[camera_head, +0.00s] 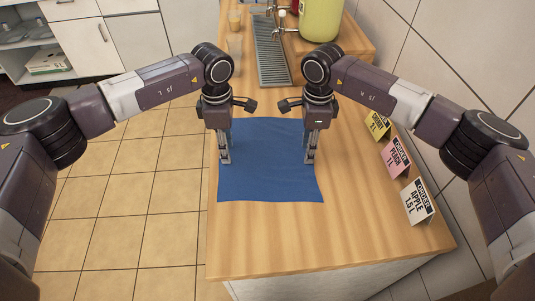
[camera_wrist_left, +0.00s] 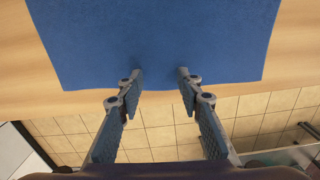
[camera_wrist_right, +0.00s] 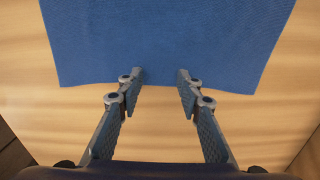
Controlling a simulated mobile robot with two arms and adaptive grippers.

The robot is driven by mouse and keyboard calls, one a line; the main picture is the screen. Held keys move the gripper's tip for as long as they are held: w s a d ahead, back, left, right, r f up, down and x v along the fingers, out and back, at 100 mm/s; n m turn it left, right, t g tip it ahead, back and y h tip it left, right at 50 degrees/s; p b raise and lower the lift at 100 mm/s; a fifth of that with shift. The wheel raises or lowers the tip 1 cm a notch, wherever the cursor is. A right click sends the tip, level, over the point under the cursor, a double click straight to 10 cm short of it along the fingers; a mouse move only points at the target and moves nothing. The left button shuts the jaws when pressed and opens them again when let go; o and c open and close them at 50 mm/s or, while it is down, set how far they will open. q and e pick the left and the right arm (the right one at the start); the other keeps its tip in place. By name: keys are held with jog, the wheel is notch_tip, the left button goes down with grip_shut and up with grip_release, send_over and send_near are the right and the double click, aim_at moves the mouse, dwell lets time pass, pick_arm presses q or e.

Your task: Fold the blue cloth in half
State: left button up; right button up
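The blue cloth (camera_head: 268,178) lies flat and spread out on the wooden counter. My left gripper (camera_head: 225,160) points down at the cloth's left edge, and my right gripper (camera_head: 309,160) points down at its right edge. In the left wrist view, my left gripper (camera_wrist_left: 160,75) is open, its fingertips over the edge of the cloth (camera_wrist_left: 160,35). In the right wrist view, my right gripper (camera_wrist_right: 161,75) is open, its fingertips over the opposite edge of the cloth (camera_wrist_right: 165,35). Neither gripper has cloth pinched between its fingers. I cannot tell whether the fingertips touch it.
Yellow (camera_head: 377,126), pink (camera_head: 397,158) and white (camera_head: 419,201) label cards stand along the counter's right side. A drip tray (camera_head: 270,55), a yellow-green container (camera_head: 320,20) with taps and a glass (camera_head: 234,45) are at the back. The counter's front (camera_head: 300,235) is clear.

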pick_arm(q)
jog(key=shift+f, duration=0.15)
pick_arm(e)
jog(key=shift+f, duration=0.2)
pick_arm(q)
jog(key=shift+c, duration=0.9)
pick_arm(e)
jog(key=shift+c, duration=0.9)
pick_arm(q)
jog(key=shift+c, duration=1.2)
pick_arm(e)
jog(key=shift+c, duration=1.2)
pick_arm(q)
jog(key=shift+c, duration=0.7)
pick_arm(e)
jog(key=shift+c, duration=0.7)
pick_arm(q)
jog(key=shift+f, duration=0.1)
jog(key=shift+c, duration=1.2)
pick_arm(e)
jog(key=shift+f, duration=0.1)
jog(key=shift+c, duration=1.2)
pick_arm(q)
grip_shut()
pick_arm(e)
grip_shut()
pick_arm(q)
jog(key=shift+s, duration=0.1)
pick_arm(e)
jog(key=shift+s+f, duration=0.1)
